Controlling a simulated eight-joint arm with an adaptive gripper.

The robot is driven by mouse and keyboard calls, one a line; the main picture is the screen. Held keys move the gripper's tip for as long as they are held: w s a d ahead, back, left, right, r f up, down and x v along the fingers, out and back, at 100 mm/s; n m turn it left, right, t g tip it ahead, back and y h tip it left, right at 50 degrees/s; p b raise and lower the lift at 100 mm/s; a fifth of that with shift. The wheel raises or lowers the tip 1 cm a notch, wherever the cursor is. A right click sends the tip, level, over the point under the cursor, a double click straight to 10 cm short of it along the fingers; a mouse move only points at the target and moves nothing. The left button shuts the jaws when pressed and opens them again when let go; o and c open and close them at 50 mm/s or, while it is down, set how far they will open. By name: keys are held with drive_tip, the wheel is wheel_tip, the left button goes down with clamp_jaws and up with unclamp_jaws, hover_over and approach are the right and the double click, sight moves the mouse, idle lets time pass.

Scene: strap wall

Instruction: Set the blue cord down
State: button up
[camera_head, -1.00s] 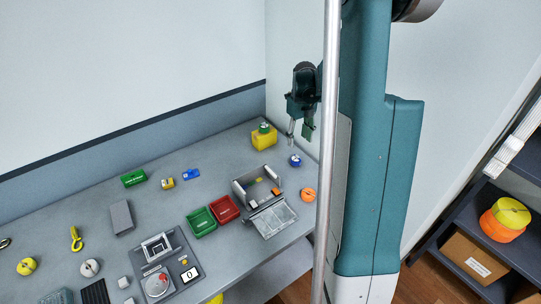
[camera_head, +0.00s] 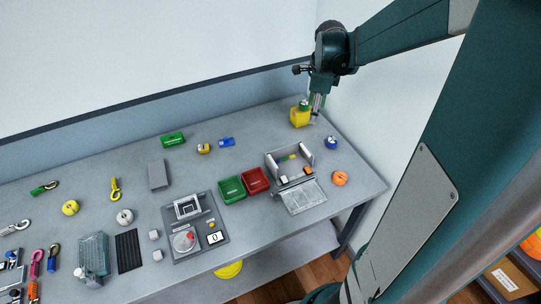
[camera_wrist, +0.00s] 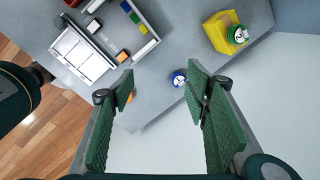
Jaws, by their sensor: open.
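The blue cord (camera_head: 331,142) is a small round blue bundle with a pale middle. It lies on the grey table near its right edge, in front of and right of a yellow box (camera_head: 300,117). My gripper (camera_head: 316,108) is above the table's back right corner, beside the yellow box in the picture. In the wrist view my gripper (camera_wrist: 160,85) is open and empty, its green-padded fingers wide apart. The blue cord (camera_wrist: 179,79) shows beyond the fingertips, close to the right finger in the picture, and looks apart from it.
An orange bundle (camera_head: 340,178) lies in front of the blue cord. A grey open box (camera_head: 302,197) stands to the left, beside red (camera_head: 255,181) and green (camera_head: 232,188) trays. A green-topped round thing (camera_wrist: 237,34) sits on the yellow box. The wall is close behind.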

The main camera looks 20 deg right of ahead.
drive_tip(key=s+a+r+n+t, duration=0.2)
drive_tip(key=s+a+r+n, duration=0.2)
drive_tip(key=s+a+n, duration=0.6)
drive_tip(key=s+a+r+n+t, duration=0.3)
drive_tip(key=s+a+n, duration=0.6)
drive_tip(key=a+n, duration=0.6)
drive_tip(key=shift+s+a+r+n+y, duration=0.35)
drive_tip(key=shift+a+r+n+y, duration=0.05)
drive_tip(key=shift+a, duration=0.65)
